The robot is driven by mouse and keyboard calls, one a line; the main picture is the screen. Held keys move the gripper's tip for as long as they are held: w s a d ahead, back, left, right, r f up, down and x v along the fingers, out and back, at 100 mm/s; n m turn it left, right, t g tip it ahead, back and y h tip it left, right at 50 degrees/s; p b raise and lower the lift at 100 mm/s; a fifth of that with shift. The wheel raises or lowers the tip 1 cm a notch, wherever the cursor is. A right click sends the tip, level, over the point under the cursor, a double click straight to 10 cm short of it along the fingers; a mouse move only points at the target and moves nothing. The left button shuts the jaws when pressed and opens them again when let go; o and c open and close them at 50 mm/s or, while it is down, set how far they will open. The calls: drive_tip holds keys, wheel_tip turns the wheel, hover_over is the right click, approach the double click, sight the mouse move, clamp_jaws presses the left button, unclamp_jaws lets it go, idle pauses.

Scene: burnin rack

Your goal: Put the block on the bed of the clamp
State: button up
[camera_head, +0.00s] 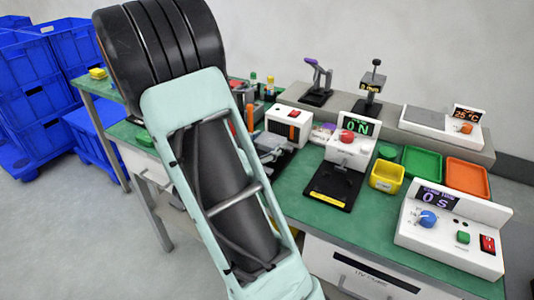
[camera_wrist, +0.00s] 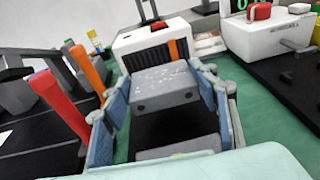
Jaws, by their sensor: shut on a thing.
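My gripper (camera_wrist: 165,97) has blue-padded fingers on either side of a grey block (camera_wrist: 166,84) with a speckled top and two dark holes in its front face. The block is held level between the fingers, in front of a white box with an orange part (camera_wrist: 172,50). In the wrist view, a red handle (camera_wrist: 60,102) and an orange handle (camera_wrist: 88,70) stand to the left on dark metal fixtures. They look like clamp levers, but I cannot tell which fixture has the bed. In the head view my arm hides the gripper and block.
A white unit reading 0 N (camera_head: 352,144) has a black base plate (camera_head: 335,186). A yellow bin (camera_head: 386,177), green tray (camera_head: 421,163) and orange tray (camera_head: 467,177) lie to its right. A timer box (camera_head: 452,232) is at front right. A purple-handled fixture (camera_head: 318,80) stands on the back shelf.

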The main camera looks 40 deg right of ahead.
sight(265, 150)
drive_tip(key=shift+f+b, duration=0.3)
drive_tip(key=shift+f, duration=1.25)
drive_tip(key=shift+f, duration=0.15)
drive_tip(key=o, duration=1.2)
drive_tip(key=shift+a+r, duration=0.2)
drive_tip(key=shift+a, duration=0.1)
drive_tip(key=p+v, duration=0.1)
drive_tip(key=v, duration=1)
drive_tip(key=shift+s+a+p, duration=0.15)
drive_tip(key=shift+s+p, duration=0.05)
drive_tip(key=shift+p, duration=0.2)
